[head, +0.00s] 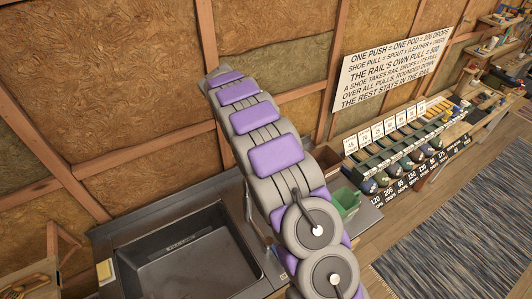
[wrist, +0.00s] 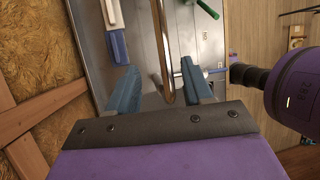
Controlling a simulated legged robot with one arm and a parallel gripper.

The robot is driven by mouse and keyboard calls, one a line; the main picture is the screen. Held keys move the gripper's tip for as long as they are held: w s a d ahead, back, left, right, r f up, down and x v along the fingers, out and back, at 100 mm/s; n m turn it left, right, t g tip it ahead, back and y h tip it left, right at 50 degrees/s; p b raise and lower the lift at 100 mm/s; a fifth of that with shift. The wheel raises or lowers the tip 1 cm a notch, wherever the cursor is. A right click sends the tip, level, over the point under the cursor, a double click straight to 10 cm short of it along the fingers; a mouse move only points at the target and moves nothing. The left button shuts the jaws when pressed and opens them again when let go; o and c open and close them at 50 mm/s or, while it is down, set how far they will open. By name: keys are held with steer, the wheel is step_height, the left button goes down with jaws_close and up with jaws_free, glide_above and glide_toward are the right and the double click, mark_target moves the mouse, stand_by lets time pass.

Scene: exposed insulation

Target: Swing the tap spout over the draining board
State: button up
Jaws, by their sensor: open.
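In the wrist view, my gripper (wrist: 159,68) has two blue fingers standing apart. A thin bronze-coloured bar, which looks like the tap spout (wrist: 161,35), runs between them with a gap visible on each side. I cannot tell whether either finger touches it. Behind it is a grey metal surface (wrist: 142,50); I cannot tell whether this is the draining board. In the head view, the dark sink basin (head: 180,262) is at the lower left, and a thin upright metal piece (head: 248,207) stands at its back edge. My arm hides much of the area right of the basin, and my gripper is hidden there.
A yellow sponge-like block (head: 105,271) lies left of the basin. A green container (head: 346,201) stands right of my arm. A lettered sign (head: 395,68) hangs above a bench with several dark rounded items. In the wrist view, a blue and white object (wrist: 114,30) lies at upper left.

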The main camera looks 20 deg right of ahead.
steer(key=v, duration=0.6)
steer(key=shift+a, duration=0.2)
steer(key=shift+s+d+b, duration=0.1)
steer(key=shift+b, duration=0.2)
steer(key=s+d+m+y+b, duration=0.15)
steer(key=s+m+b, duration=0.9)
steer(key=s, duration=1.15)
steer(key=s+a+f+m+y+b, duration=0.1)
steer(key=s+f+m+b, duration=0.3)
steer(key=s, duration=0.9)
steer(key=s+a+f+m+y+b, duration=0.2)
steer(key=s+a+f+m+b, duration=0.2)
steer(key=s+f, duration=0.6)
steer(key=s+m+b, duration=0.1)
steer(key=s+m, duration=0.1)
steer(key=s, duration=0.1)
steer(key=shift+a+g, duration=0.2)
steer(key=shift+g, duration=0.1)
steer(key=shift+d+m, duration=0.1)
steer(key=shift+m, duration=0.25)
